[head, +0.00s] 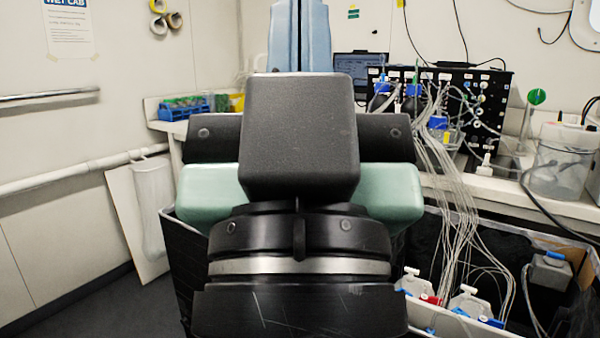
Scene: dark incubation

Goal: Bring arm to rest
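My arm fills the middle of the head view, with black wrist parts, a grey band and pale green side pieces. My gripper (300,35) points up and away at the top centre. A dark block on my wrist hides the lower part of the fingers and much of the bench behind.
A bench on the right holds a black panel with many tubes (470,95), a laptop (360,66) and a clear container (560,160). Below it, a dark open crate (445,215) holds tubed bottles. A blue rack (186,107) stands back left. Floor (95,305) shows at left, beside a wall rail (85,172).

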